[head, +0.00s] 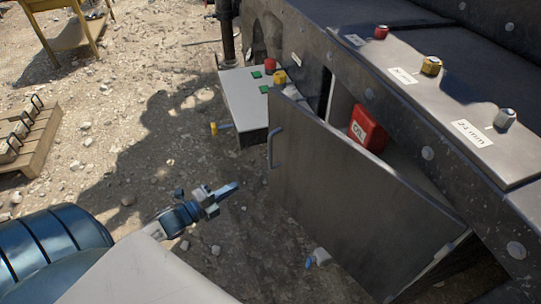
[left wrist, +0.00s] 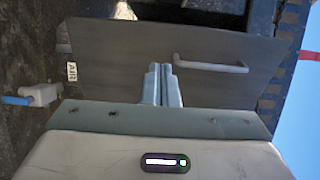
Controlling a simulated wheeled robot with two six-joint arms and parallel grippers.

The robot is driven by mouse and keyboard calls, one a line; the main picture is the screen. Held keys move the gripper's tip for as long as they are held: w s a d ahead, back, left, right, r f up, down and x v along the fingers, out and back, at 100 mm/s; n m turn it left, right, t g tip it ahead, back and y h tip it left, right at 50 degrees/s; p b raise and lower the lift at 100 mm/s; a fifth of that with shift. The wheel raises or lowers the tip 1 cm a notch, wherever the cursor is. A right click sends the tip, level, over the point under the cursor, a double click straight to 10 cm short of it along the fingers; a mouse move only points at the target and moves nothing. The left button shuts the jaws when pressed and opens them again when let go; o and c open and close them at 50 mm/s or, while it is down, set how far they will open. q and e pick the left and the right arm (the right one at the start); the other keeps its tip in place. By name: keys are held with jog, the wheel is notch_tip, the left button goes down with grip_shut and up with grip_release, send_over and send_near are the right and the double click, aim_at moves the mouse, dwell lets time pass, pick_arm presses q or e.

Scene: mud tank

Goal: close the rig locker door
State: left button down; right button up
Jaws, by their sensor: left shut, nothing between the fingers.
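The rig locker door (head: 350,190) is a dark grey metal panel standing open, swung out from the rig's side. Its bar handle (head: 274,147) is near the door's left edge; in the left wrist view the door (left wrist: 120,50) fills the middle, with the handle (left wrist: 210,66) right of the fingers. My left gripper (head: 231,188) is shut and empty, left of the door, pointing toward its face. In the left wrist view its fingertips (left wrist: 160,70) are together in front of the panel; I cannot tell the exact gap. My right gripper is not in view.
A red box (head: 367,128) shows behind the door's top edge. A pale low box (head: 240,95) with coloured knobs stands beyond the door. A small white-and-blue fitting (head: 319,258) lies by the door's foot. Stony ground is mostly clear.

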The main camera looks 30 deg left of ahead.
pick_arm(q)
jog(key=p+x, duration=0.2)
jog(key=x, duration=1.1)
jog(key=shift+d, duration=0.2)
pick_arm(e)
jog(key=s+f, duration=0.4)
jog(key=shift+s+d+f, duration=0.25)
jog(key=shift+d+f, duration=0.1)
pick_arm(q)
jog(key=shift+w+r, duration=0.1)
jog(key=shift+w, duration=0.05)
